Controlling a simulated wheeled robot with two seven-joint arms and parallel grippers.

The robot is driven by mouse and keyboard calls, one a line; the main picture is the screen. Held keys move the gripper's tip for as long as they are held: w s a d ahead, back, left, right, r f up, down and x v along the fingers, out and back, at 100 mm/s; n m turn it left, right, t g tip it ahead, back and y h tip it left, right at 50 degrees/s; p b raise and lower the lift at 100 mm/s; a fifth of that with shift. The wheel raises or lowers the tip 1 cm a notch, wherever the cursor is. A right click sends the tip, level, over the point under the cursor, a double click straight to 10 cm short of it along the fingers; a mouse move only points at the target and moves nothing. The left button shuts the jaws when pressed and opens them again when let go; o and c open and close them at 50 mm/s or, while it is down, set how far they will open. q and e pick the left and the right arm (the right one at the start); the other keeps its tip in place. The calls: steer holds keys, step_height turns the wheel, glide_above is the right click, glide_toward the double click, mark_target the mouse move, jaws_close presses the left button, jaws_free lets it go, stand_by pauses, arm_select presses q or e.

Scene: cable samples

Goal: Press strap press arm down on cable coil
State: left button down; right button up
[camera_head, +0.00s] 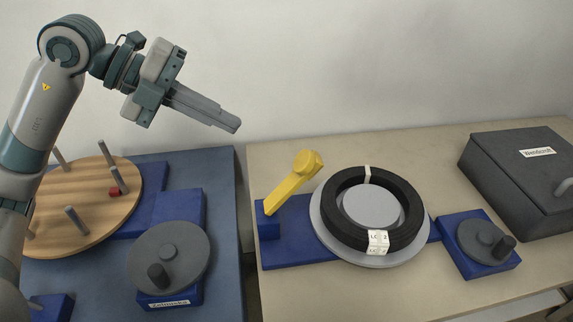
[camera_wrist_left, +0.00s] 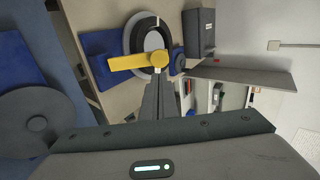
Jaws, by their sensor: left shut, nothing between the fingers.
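The yellow strap press arm (camera_head: 290,187) rises at a slant from a blue block at the left of the coil station, its round head up and clear of the coil. The black cable coil (camera_head: 347,222) lies on a round grey plate (camera_head: 322,232), with white bands and a white label on it. My left gripper (camera_head: 239,126) is shut and empty, above and to the left of the press arm, apart from it. In the left wrist view the shut fingers (camera_wrist_left: 160,82) appear close below the yellow press arm (camera_wrist_left: 130,62), with the coil (camera_wrist_left: 143,30) partly hidden behind. My right gripper is not seen.
A blue base with a grey crank disc (camera_head: 482,241) stands right of the coil, and a dark box (camera_head: 520,170) is at the far right. On the left table are a wooden disc with pegs (camera_head: 85,205) and another grey crank disc (camera_head: 168,258). A gap separates the tables.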

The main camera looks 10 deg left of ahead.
mark_target(301, 159)
arm_select(q)
steer(key=shift+d+f, duration=0.1)
steer(key=shift+f, duration=0.05)
stand_by(0.3)
